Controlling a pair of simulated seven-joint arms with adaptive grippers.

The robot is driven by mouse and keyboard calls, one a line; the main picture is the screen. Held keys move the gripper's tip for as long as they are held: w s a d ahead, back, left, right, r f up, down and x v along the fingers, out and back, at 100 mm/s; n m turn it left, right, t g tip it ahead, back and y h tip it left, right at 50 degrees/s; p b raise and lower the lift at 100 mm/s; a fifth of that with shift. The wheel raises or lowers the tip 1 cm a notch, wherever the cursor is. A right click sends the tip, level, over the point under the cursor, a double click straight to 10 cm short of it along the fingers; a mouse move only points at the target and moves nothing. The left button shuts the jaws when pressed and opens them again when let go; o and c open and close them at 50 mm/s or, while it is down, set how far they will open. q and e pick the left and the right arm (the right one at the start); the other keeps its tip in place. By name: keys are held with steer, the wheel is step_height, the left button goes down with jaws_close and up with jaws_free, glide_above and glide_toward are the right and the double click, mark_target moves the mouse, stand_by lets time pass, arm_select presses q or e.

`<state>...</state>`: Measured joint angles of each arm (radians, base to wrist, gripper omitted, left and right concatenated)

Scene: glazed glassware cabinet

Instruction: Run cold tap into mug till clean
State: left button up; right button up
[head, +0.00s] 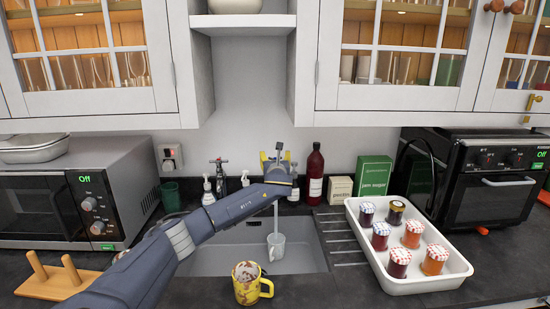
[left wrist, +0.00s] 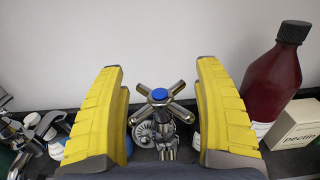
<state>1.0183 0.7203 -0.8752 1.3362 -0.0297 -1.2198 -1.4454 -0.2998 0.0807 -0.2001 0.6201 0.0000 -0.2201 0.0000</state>
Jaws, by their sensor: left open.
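The cold tap (left wrist: 160,97) has a metal cross handle with a blue cap. My left gripper (left wrist: 160,90) is open, with its yellow fingers on either side of the handle and a gap at each side. In the head view the left gripper (head: 275,156) is at the back of the sink, and my arm hides most of this tap. The inside of the white mug cannot be made out. My right gripper is not in view.
A yellow mug (head: 247,290) stands at the sink's front edge. Another tap (head: 219,168) is left of my gripper. A dark red bottle (head: 314,174) and boxes (head: 374,175) stand right. A white tray (head: 420,284) holds several jars. A microwave (head: 80,195) is left.

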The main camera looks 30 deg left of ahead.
arm_select(q)
steer(key=shift+w+a, duration=0.35)
steer(key=shift+w, duration=0.15)
steer(key=shift+c, duration=0.5)
jaws_close()
